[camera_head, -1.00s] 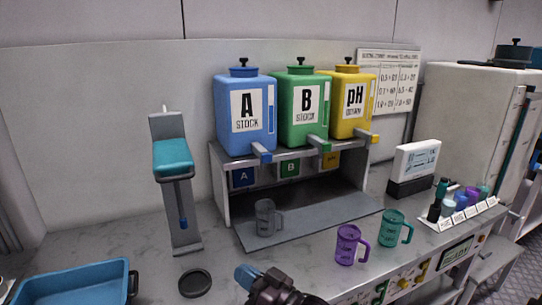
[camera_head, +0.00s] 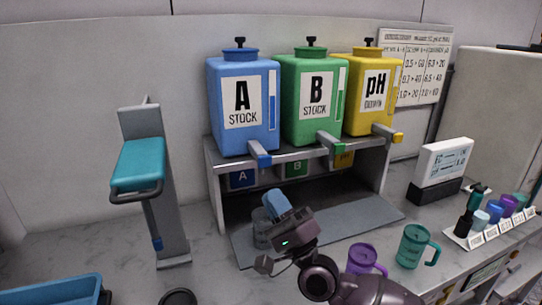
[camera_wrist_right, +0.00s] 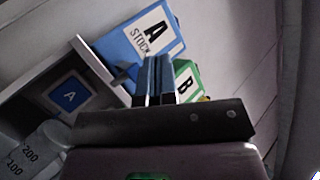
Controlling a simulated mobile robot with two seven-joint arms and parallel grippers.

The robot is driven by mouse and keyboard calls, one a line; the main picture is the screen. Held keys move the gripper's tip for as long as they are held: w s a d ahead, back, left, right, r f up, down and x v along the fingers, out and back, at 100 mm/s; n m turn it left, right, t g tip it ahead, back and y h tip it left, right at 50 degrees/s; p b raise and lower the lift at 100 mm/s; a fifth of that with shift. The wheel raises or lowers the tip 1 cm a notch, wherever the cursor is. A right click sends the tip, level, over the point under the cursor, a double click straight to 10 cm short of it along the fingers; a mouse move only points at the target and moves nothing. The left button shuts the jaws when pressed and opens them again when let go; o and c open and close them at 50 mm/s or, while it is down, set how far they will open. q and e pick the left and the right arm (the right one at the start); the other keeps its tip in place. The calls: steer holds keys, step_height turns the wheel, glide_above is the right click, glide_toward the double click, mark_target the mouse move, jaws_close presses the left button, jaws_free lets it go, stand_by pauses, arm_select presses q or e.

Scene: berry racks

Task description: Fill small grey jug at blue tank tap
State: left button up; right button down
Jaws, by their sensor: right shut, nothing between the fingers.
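The small grey jug (camera_head: 261,229) stands on the grey tray under the tanks, partly hidden behind my right gripper. In the right wrist view, part of the jug (camera_wrist_right: 44,146) with "200" and "100" marks shows at the lower left. The blue tank (camera_head: 242,104), marked "A STOCK", stands on the rack; its blue tap (camera_head: 261,160) juts out at the front, above the jug. My right gripper (camera_head: 276,205) is beside the jug, its blue fingers shut and empty, pointing up toward the tap. In the right wrist view, its fingertips (camera_wrist_right: 155,78) are together below the tank. My left gripper is out of view.
Green (camera_head: 313,100) and yellow (camera_head: 369,93) tanks stand right of the blue one. Purple (camera_head: 364,260) and teal (camera_head: 412,247) mugs stand at the front right. A teal-topped stand (camera_head: 150,185) and a blue tray (camera_head: 55,290) are at left.

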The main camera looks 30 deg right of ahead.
mark_target(264, 161)
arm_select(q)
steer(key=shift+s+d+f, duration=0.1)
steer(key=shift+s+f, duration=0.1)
arm_select(e)
steer(key=m+h, duration=0.1)
steer(key=m, duration=0.1)
steer(key=d+m+h, duration=0.1)
steer(key=m+h, duration=0.1)
steer(key=d+r+m+t+h, duration=0.1)
steer(key=m, duration=0.1)
steer(key=shift+s+d+m+h, duration=0.2)
steer(key=shift+m+h, duration=0.1)
steer(key=shift+m, duration=0.1)
steer(key=shift+w, duration=0.1)
arm_select(q)
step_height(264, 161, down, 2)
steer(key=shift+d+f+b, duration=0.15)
steer(key=shift+b, duration=0.8)
arm_select(e)
steer(key=w+d, duration=0.2)
steer(key=w, duration=0.6)
steer(key=shift+w, duration=0.25)
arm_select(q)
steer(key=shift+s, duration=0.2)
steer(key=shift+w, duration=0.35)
arm_select(e)
steer(key=shift+f, duration=0.1)
